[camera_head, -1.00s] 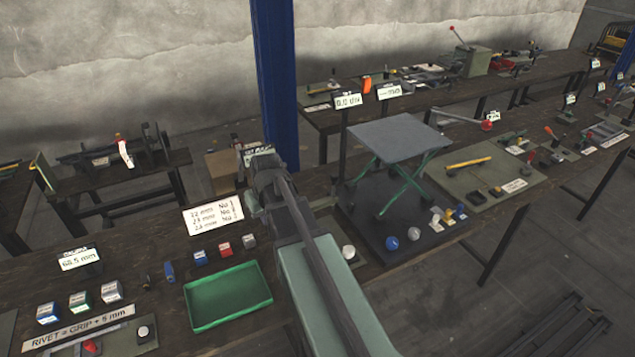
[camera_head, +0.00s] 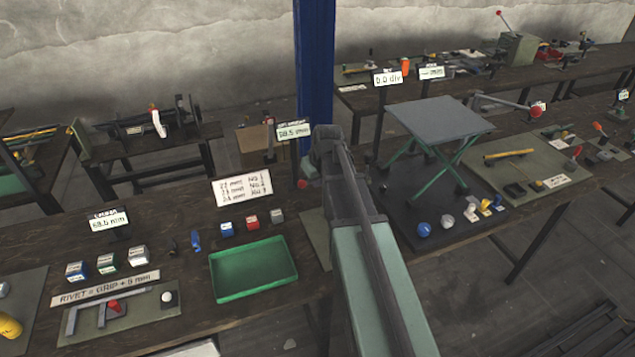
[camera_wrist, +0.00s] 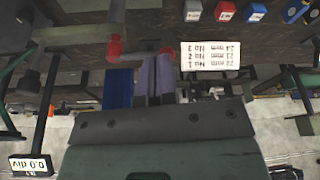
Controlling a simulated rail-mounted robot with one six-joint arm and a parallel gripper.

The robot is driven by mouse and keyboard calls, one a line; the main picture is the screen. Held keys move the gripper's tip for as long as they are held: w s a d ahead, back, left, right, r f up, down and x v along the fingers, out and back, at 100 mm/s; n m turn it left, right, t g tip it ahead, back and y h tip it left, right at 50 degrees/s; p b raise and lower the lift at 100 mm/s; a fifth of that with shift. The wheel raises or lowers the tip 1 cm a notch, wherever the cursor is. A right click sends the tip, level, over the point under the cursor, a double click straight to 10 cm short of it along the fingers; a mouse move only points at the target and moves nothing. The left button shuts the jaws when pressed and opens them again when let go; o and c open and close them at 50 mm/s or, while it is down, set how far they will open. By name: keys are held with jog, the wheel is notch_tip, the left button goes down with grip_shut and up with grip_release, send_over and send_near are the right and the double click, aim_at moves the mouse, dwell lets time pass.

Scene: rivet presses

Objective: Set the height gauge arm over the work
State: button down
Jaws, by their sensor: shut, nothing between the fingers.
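The height gauge stands mostly hidden behind my arm in the head view; a display reading about 28.5 mm (camera_head: 293,131) shows above it and a red knob (camera_head: 302,183) at its left. In the wrist view, a short bar with red ends (camera_wrist: 113,47) lies across just beyond my fingertips; it looks like the gauge arm. My gripper (camera_wrist: 154,60) is shut and empty, its fingers close to the bar. I cannot tell whether they touch it. The work under the gauge is hidden by my arm.
A green tray (camera_head: 253,270) and a white note card (camera_head: 242,187) lie left of my arm. A lift table (camera_head: 438,118) stands to the right. Small labelled blocks (camera_head: 107,264) and a caliper display (camera_head: 109,220) are further left. A blue column (camera_head: 314,60) rises behind.

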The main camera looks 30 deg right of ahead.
jog(key=w+f+b, duration=0.3)
jog(key=w+f, duration=0.2)
jog(key=shift+w+a+f+b, duration=0.15)
jog(key=shift+f+b, duration=0.1)
jog(key=shift+b, duration=0.15)
jog(key=shift+w, duration=0.1)
jog(key=shift+w+m, duration=0.15)
jog(key=shift+m, duration=0.15)
